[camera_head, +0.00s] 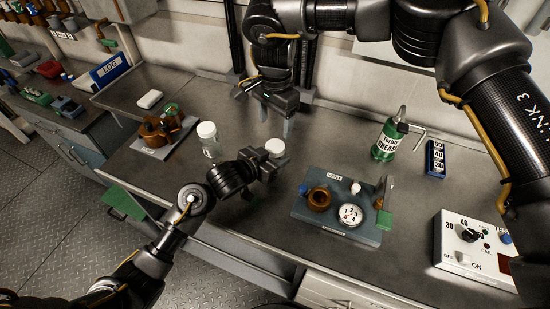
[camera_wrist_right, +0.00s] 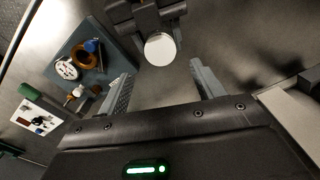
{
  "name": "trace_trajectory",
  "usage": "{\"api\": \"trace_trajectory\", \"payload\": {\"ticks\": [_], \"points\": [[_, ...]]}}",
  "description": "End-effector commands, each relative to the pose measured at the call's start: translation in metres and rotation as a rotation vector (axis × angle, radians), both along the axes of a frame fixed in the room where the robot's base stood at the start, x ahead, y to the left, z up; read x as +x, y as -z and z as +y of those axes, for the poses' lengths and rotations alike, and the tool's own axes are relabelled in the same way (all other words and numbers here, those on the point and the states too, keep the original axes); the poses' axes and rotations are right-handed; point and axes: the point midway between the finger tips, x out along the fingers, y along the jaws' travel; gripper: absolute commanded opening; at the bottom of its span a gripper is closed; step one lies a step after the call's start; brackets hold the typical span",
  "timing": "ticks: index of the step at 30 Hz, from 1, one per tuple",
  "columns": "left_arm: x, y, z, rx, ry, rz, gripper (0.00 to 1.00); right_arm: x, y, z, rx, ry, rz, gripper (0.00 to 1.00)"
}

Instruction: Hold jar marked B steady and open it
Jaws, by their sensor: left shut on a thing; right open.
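A jar with a white lid (camera_head: 275,146) is gripped by my left gripper (camera_head: 268,164). The gripper's fingers hide most of the jar's body. The same white lid (camera_wrist_right: 160,48) shows from above in the right wrist view, still on the jar, with my left gripper (camera_wrist_right: 147,18) around it. My right gripper (camera_head: 277,119) is open and empty, above and behind the held jar, apart from it. Its two fingers (camera_wrist_right: 163,92) are spread in the right wrist view. A second jar with a white lid (camera_head: 208,140) stands to the left. No letter is readable on either jar.
A grey-blue tray (camera_head: 300,208) with a brown ring and a dial lies right of the left gripper. A green grease can (camera_head: 387,140) and a white control box (camera_head: 468,250) stand further right. Brown parts (camera_head: 160,128) sit at left. Bench is clear between the held jar and grease can.

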Motion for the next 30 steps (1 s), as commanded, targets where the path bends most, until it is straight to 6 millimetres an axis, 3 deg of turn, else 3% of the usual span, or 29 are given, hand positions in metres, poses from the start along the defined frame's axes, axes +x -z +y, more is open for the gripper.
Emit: {"api": "trace_trajectory", "payload": {"ticks": [4,8,30], "points": [[0.000,0.002,0.000,0.003,0.000,0.003,0.00,-0.007,0.008,0.008,0.030,0.032,0.036,0.67],[0.000,0.002,0.000,0.003,0.000,0.003,0.00,-0.008,0.008,0.009,0.031,0.256,0.044,0.67],[-0.001,0.003,0.000,0.004,0.000,0.005,0.00,-0.008,0.006,0.011,-0.019,2.190,0.067,0.67]]}}
